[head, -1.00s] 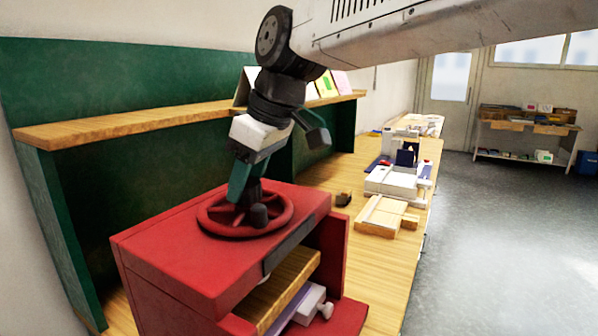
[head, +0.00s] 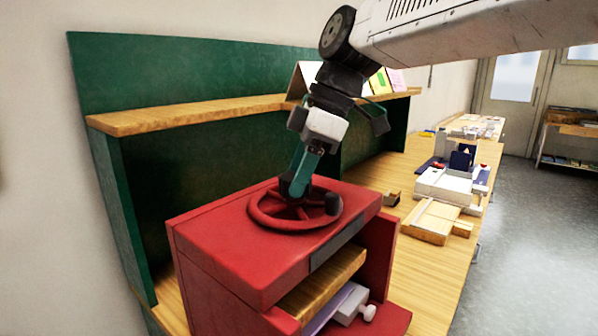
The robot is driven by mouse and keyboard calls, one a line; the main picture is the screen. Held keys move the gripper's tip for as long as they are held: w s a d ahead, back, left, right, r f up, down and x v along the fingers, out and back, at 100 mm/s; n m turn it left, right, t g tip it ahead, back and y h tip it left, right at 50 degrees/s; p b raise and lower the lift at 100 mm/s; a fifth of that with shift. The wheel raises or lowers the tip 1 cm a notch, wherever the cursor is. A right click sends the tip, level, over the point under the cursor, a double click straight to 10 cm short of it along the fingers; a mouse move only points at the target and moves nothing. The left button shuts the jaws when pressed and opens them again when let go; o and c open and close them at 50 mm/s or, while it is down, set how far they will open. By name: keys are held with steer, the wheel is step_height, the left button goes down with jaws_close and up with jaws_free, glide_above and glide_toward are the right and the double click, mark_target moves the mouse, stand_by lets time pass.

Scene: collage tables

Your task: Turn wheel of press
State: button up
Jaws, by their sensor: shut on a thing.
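The press (head: 220,251) is a red box-like frame standing on the wooden bench. Its red spoked wheel (head: 262,220) lies flat on top. A dark upright knob (head: 333,203) stands at the wheel's right side. My gripper (head: 295,188) comes down from above and is shut on the wheel, near its middle and far side. The fingertips hide the exact part held. Below the wheel, inside the press, are a wooden block (head: 318,283) and a grey-white piece with a knob (head: 352,303).
A green-backed wooden shelf (head: 190,115) runs behind the press, with cards (head: 377,82) on it. On the bench (head: 437,272) to the right are a wooden frame (head: 432,222), a white device (head: 445,187) and a small dark object (head: 391,198). Open floor lies to the right.

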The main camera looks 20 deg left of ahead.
stand_by(0.4)
steer(key=o, duration=1.4)
steer(key=shift+r, duration=0.1)
steer(key=v, duration=0.7)
steer(key=shift+w+d+r, duration=0.1)
steer(key=shift+d+r, duration=0.05)
steer(key=shift+r, duration=0.15)
